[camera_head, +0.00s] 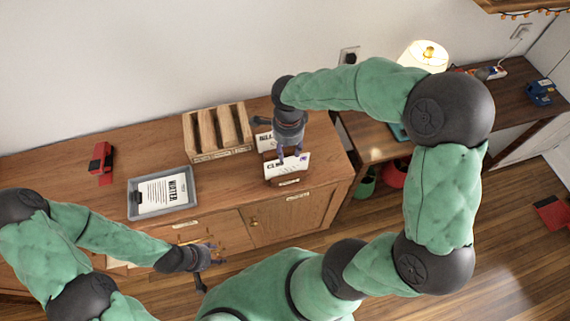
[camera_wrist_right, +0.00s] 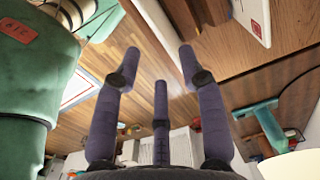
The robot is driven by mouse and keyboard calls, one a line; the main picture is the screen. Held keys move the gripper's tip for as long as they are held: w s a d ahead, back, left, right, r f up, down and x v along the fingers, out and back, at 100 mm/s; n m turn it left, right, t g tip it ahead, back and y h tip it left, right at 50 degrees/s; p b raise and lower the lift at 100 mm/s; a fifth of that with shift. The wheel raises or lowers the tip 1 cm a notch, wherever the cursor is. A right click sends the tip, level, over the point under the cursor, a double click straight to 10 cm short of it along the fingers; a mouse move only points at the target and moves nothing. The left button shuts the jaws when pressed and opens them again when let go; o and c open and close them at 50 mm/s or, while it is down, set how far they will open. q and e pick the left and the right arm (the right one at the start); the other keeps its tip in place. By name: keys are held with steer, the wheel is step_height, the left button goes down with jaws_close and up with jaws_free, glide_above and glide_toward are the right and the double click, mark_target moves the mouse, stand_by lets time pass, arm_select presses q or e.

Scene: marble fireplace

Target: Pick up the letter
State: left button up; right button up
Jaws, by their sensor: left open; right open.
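A white letter (camera_head: 287,168) with dark print starting "CL" stands in a small wooden holder (camera_head: 289,183) on the cabinet. Another white letter (camera_head: 264,142), partly hidden by my right gripper, is behind it. A paper headed "WINTER" (camera_head: 163,195) lies in a grey tray (camera_head: 135,208). My right gripper (camera_head: 290,155) is open with its fingers pointing down, over the upper edge of the front letter; contact cannot be told. In the right wrist view, the open, empty fingers (camera_wrist_right: 160,62) are left of a white card with a red mark (camera_wrist_right: 253,14). My left gripper (camera_head: 216,257) is open and empty in front of the cabinet.
A slatted wooden sorter (camera_head: 218,132) stands behind the tray, with a red stapler (camera_head: 101,164) to its left. A lit lamp (camera_head: 424,55) is on the desk at right. The cabinet's top (camera_head: 227,186) is bare between tray and letter holder.

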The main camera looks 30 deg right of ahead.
mark_target(287, 161)
steer(key=shift+w+f+b, duration=0.15)
steer(key=shift+f+b, duration=0.6)
steer(key=shift+f, duration=3)
jaws_close()
